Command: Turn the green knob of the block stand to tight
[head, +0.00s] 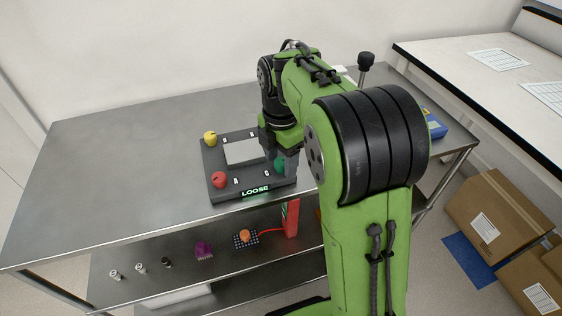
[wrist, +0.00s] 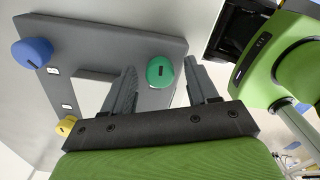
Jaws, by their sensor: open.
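The block stand (head: 218,158) is a dark grey plate on the metal table, with a light block in its middle and a lit sign (head: 255,190) reading LOOSE on its front edge. The green knob (head: 280,164) is at its front right corner, partly hidden by my gripper. In the wrist view the green knob (wrist: 160,71) shows between the two fingers, with a dark slot mark on top. My gripper (wrist: 160,82) is open, one finger on each side of the knob. I cannot tell whether either finger touches it.
A yellow knob (head: 210,138) and a red knob (head: 219,179) are on the stand; a blue knob (wrist: 33,53) shows in the wrist view. The table left of the stand is clear. Small items, including a purple one (head: 204,250), lie on the lower shelf. Boxes (head: 490,215) stand at right.

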